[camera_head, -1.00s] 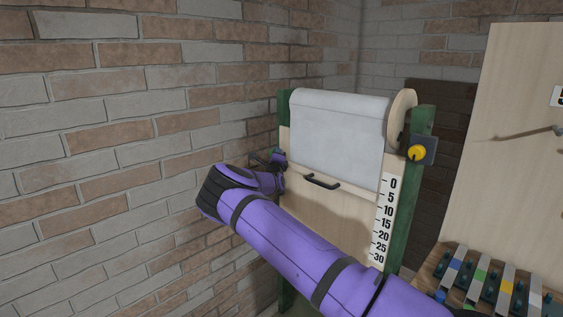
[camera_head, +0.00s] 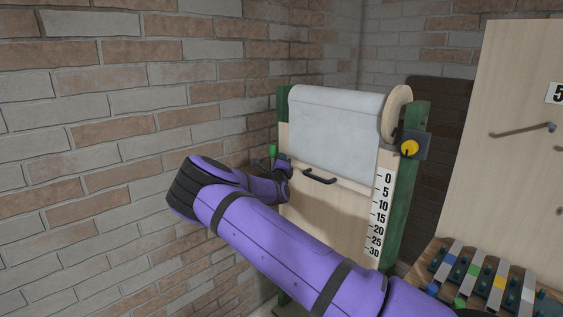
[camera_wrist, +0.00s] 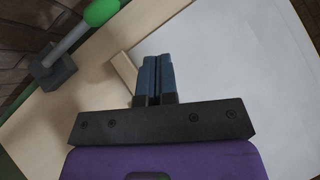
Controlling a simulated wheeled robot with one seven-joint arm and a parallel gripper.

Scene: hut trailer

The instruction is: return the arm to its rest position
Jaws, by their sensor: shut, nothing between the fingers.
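My purple arm (camera_head: 270,235) reaches from the lower right toward the left side of a wooden board stand, with its elbow near the brick wall. In the wrist view my gripper (camera_wrist: 155,62) is shut, its two dark blue fingers together with nothing between them. Beyond the fingertips are a pale sheet (camera_wrist: 240,60) and a wooden strip (camera_wrist: 125,72).
A green-tipped lever (camera_wrist: 72,38) is left of the fingers. A brick wall (camera_head: 90,150) is at left; colored bars (camera_head: 480,280) are at lower right.

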